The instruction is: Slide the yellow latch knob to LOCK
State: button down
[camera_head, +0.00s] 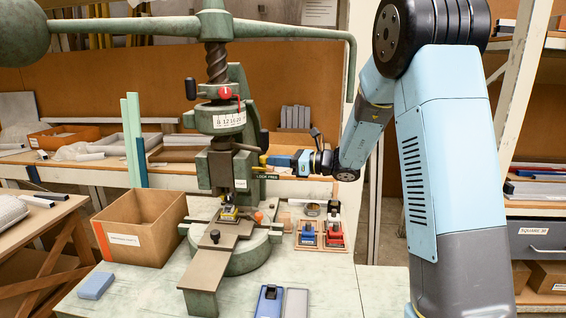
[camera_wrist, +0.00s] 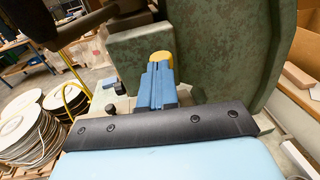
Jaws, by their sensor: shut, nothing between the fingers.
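The yellow latch knob (camera_head: 263,159) is on the right side of the green fly press (camera_head: 237,90). A dark plate (camera_head: 267,177) marked LOCK and FREE is just below it. My gripper (camera_head: 274,160) comes in from the right, its blue fingers shut and empty, with the tips at the knob. In the wrist view the knob (camera_wrist: 160,61) shows as a yellow round end just beyond the tips of my shut fingers (camera_wrist: 159,74). The fingers partly hide the knob, and I cannot tell whether they touch it.
A cardboard box (camera_head: 139,228) stands left of the press. A wooden tray (camera_head: 322,246) with blue and red blocks is at its right. A blue block (camera_head: 96,286) lies at the front left. The press's long handle bar (camera_head: 300,30) arches above my gripper.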

jog(key=shift+a, duration=0.15)
jog(key=v, duration=1.4)
jog(key=shift+f, duration=0.1)
jog(key=s+a+r+n+g+h, duration=0.1)
jog(key=s+a+n+g+h, duration=0.15)
jog(key=s+n, duration=0.55)
jog(key=s+a+r+n+g+h, duration=0.1)
jog(key=s+r+n+g+h, duration=0.2)
jog(key=s, duration=0.8)
jog(key=s+d+n+t+h, duration=0.5)
jog(key=s+d+n+h, duration=0.4)
jog(key=s, duration=0.4)
jog(key=shift+s+d+n+h, duration=0.35)
jog(key=shift+n+h, duration=0.55)
jog(key=shift+h, duration=0.05)
